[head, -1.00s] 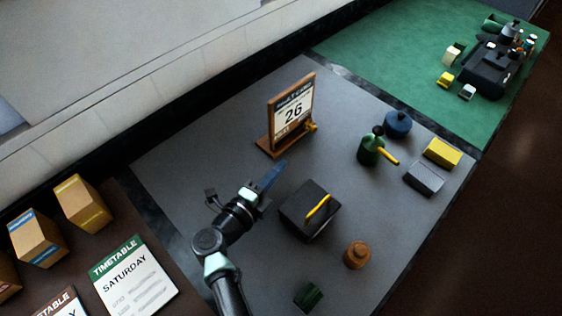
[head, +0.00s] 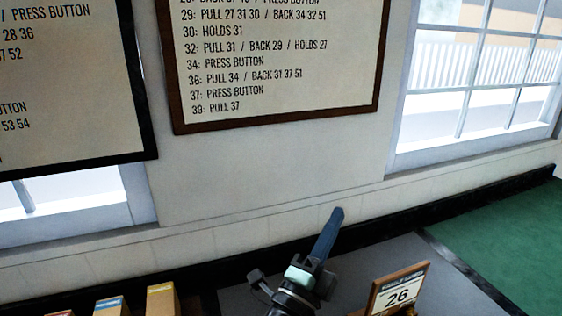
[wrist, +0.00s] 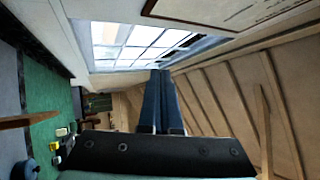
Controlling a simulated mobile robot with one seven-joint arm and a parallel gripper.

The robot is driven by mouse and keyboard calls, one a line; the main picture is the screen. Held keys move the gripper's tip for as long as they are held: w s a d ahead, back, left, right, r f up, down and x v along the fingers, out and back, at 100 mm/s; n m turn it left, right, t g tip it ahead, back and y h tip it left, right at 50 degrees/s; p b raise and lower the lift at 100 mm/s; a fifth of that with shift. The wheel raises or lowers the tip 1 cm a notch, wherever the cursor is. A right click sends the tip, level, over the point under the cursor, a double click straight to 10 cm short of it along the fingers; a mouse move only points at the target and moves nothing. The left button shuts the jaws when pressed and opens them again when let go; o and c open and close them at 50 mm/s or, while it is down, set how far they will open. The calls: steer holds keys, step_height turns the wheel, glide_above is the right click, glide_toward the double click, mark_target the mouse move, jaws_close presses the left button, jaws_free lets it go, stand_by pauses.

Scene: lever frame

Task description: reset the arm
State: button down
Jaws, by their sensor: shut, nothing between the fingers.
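My gripper (head: 334,216) points up and away over the grey table top in the head view, with the pale wall behind its tip. Its two blue fingers lie together in the wrist view (wrist: 160,76), with nothing between them. The arm's links below the wrist are cut off by the lower edge of the head view. The gripper is apart from everything around it.
A calendar stand (head: 399,291) showing 26 is right of my gripper. Boxes (head: 162,299) stand at lower left. A framed instruction board (head: 275,60) hangs on the wall beside windows (head: 470,70). A green mat (head: 510,235) lies at right.

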steer(key=s+a+r+n+t+y, duration=0.25)
steer(key=r+n+y, duration=0.2)
steer(key=r, duration=0.35)
steer(key=s+a+r+n+t+y, duration=0.2)
steer(key=a+r+n+t+y, duration=0.15)
steer(key=r+n, duration=0.35)
steer(key=s+a+r+n+t+y, duration=0.3)
steer(key=a+r+n+y, duration=0.15)
steer(key=r, duration=0.45)
steer(key=s+d+r+n, duration=0.1)
steer(key=s+r+n, duration=0.6)
steer(key=s+r, duration=0.2)
steer(key=shift+s+d+r+n+g, duration=0.2)
steer(key=shift+s+r+n+g, duration=0.15)
steer(key=shift+s, duration=0.75)
